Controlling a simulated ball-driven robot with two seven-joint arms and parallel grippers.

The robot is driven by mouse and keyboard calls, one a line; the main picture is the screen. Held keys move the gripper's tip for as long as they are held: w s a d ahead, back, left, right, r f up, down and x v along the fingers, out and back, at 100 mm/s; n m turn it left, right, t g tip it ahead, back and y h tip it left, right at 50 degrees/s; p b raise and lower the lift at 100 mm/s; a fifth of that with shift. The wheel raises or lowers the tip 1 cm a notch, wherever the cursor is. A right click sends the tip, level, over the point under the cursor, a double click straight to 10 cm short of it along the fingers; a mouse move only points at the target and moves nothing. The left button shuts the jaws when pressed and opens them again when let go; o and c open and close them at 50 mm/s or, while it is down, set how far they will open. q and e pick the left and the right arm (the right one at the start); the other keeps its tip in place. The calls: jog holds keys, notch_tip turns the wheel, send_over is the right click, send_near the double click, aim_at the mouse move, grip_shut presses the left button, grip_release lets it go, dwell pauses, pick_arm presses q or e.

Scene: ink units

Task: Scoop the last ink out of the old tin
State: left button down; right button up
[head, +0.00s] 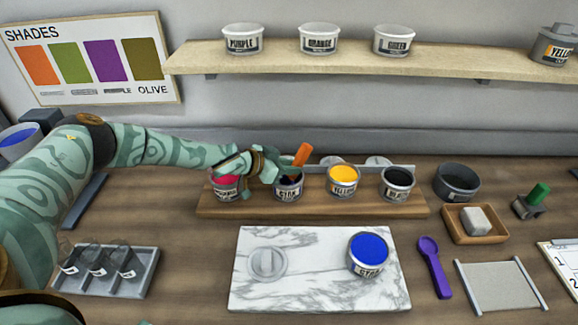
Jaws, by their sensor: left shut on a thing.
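My left gripper (287,168) is shut on a tool with an orange handle (302,154), over the second tin of the wooden rack. This tin (289,191) has a dark inside; its label is too small to read surely. The tool's lower end is at the tin's mouth, and the gripper partly hides it; I cannot tell whether it touches ink. A tin full of blue ink (369,258), labelled like CYAN, stands open on the marble slab (310,291). A round grey lid (267,263) lies on the slab's left. My right gripper is not in view.
The wooden rack (320,206) also holds magenta (226,186), yellow (343,182) and black (398,185) tins. A dark bowl (457,184), a wooden tray (475,238) and a purple spoon (434,266) are right. A grey tray (147,281) with glasses is front left.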

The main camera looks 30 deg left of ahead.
pick_arm(q)
notch_tip(320, 180, up, 11)
jog(key=p, duration=1)
